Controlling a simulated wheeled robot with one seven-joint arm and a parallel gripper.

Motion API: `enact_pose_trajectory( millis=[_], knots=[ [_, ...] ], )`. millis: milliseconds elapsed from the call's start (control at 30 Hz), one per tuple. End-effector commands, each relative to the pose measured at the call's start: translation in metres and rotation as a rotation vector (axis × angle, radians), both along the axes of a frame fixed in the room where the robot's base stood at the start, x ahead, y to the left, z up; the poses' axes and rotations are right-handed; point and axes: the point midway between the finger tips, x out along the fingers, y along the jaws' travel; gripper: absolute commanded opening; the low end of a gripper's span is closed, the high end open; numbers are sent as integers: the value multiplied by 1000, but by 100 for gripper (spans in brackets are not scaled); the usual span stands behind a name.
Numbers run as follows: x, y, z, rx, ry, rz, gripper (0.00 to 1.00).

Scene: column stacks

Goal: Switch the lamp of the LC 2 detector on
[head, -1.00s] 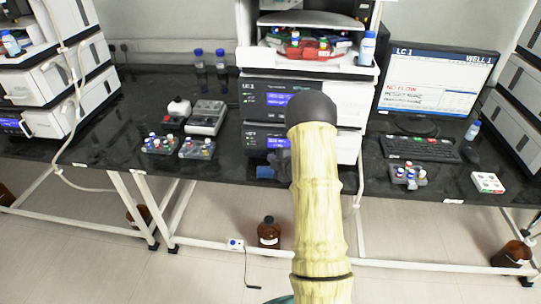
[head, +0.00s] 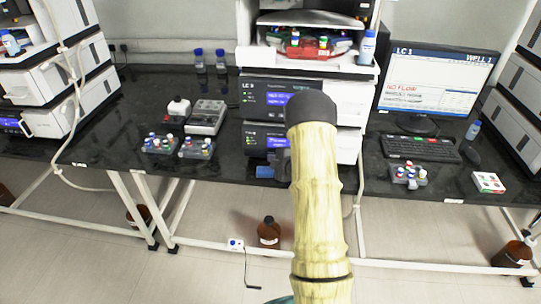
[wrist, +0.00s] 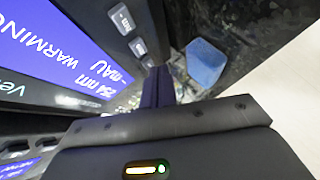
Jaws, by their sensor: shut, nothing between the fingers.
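In the wrist view, a detector's blue display (wrist: 62,42) fills the upper left, with "254 nm", "mAU" and "WARMING" readable on it. Several grey buttons (wrist: 122,19) run along the panel beside it. My gripper (wrist: 158,86) is shut and empty, its dark fingers close to the panel's button end; whether they touch it I cannot tell. In the head view, the lower module with a blue display (head: 277,142) sits in the middle stack, partly hidden by my arm. My gripper is hidden there behind my arm.
A blue object (wrist: 205,62) lies on the dark bench beside the panel; it also shows at the bench edge in the head view (head: 265,172). A monitor marked LC 1 (head: 440,84) and keyboard (head: 420,148) stand right. Vial racks (head: 197,148) stand left.

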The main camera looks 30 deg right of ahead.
Motion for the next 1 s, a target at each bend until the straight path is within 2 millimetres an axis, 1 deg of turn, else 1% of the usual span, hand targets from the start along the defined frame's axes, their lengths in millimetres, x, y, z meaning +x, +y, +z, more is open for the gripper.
enact_pose_trajectory(
  millis=[200,567,667,1000],
  knots=[
    [-8,5,0,-1,-1,0,0],
    [-9,7,0,0,0,1,0],
    [-14,9,-1,0,1,2,0],
    [-36,25,-1,0,1,1,0]
  ],
)
